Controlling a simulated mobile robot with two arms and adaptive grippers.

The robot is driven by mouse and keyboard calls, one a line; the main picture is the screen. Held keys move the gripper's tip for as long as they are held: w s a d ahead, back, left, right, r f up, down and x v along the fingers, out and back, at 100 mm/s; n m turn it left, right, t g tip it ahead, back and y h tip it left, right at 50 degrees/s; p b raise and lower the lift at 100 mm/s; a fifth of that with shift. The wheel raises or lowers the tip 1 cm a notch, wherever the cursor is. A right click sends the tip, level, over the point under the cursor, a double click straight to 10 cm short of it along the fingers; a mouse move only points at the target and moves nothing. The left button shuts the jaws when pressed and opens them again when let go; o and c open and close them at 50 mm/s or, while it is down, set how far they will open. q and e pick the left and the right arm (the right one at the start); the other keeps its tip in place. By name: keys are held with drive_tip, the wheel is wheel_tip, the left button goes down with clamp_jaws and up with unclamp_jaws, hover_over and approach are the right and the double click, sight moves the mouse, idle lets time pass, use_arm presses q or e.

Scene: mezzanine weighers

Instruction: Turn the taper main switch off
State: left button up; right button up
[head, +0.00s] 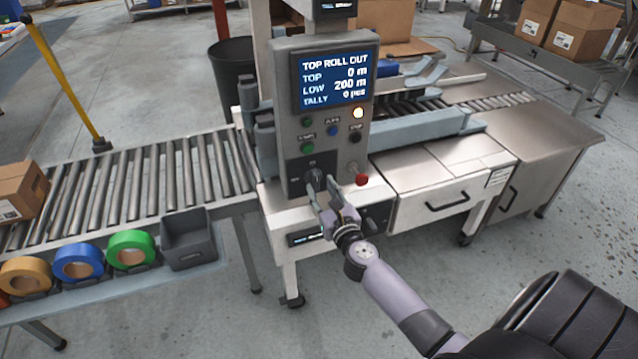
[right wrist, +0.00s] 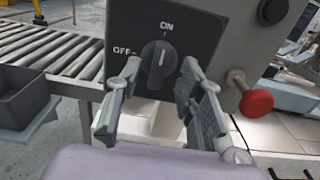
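The taper main switch (right wrist: 158,60) is a black rotary knob on a dark plate, with ON printed above it and OFF to its left. Its pale mark points up toward ON. In the head view the switch (head: 314,174) sits low on the grey control panel (head: 288,130). My right gripper (head: 323,187) is in front of the switch with its fingers apart. In the right wrist view the open fingers of my right gripper (right wrist: 160,76) stand left and right of the knob's lower part; whether they touch it I cannot tell. My left gripper is not in view.
A red knob (right wrist: 257,102) sticks out right of the switch. Above are a lit screen (head: 334,80) and several buttons. A roller conveyor (head: 120,180) with a grey bin (head: 188,240) and tape rolls lies left. A steel table (head: 440,170) stands right.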

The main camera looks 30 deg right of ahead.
drive_tip(key=shift+x, duration=1.2)
drive_tip(key=shift+c, duration=0.5)
clamp_jaws()
